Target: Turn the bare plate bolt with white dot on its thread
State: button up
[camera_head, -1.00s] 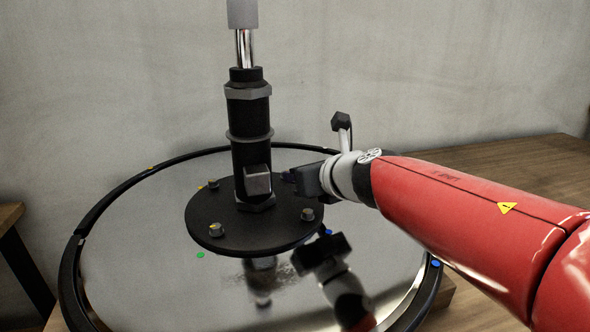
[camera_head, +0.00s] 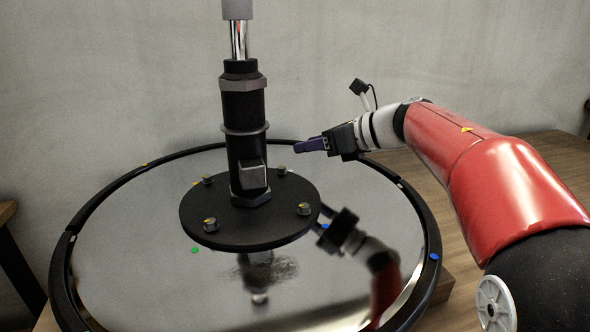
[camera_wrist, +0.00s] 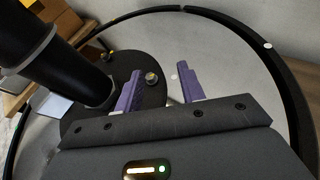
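The round black plate (camera_head: 240,238) carries several bolts around the base of a black column (camera_head: 243,120). The back right bolt (camera_head: 281,171) shows no coloured mark that I can make out. In the wrist view a bolt (camera_wrist: 152,78) with no clear yellow mark stands near the plate edge, framed between my fingers. A white dot (camera_wrist: 173,77) lies on the shiny disc beside the plate there. My gripper (camera_head: 310,146) is behind and right of the plate, above it, with purple fingers. The wrist view shows the fingers (camera_wrist: 160,68) apart with nothing held.
Front left (camera_head: 210,224), front right (camera_head: 304,209) and back left (camera_head: 207,180) bolts carry yellow marks. The plate stands on a mirror-like disc (camera_head: 150,270) with a raised dark rim (camera_head: 62,265). The column rises left of my gripper. Open air lies right of it.

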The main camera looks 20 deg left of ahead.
aim_at(278, 169)
jog(key=shift+w+d+f+n+g, duration=0.2)
jog(key=shift+w+n+g, duration=0.2)
jog(key=shift+n+g, duration=0.1)
jog(key=shift+w+d+f+n+g, duration=0.15)
jog(key=shift+w+d+n+g, duration=0.05)
jog(key=shift+w+n+g, duration=0.25)
jog(key=shift+d+f+n+g+y+b, duration=0.1)
jog(key=shift+d+n+g+y+b, duration=0.25)
jog(key=shift+n+g, duration=0.5)
jog(key=n+g, duration=0.1)
jog(key=d+n+g, duration=0.1)
jog(key=n, duration=0.1)
jog(key=shift+s+d+f+g, duration=0.2)
jog(key=shift+s+f+g, duration=0.1)
jog(key=shift+f+g, duration=0.1)
jog(key=shift+s+a+f+b, duration=0.1)
jog(key=shift+a+b, duration=0.05)
jog(key=shift+b, duration=0.15)
jog(key=x, duration=0.7)
jog(key=shift+s+f, duration=0.15)
grip_shut()
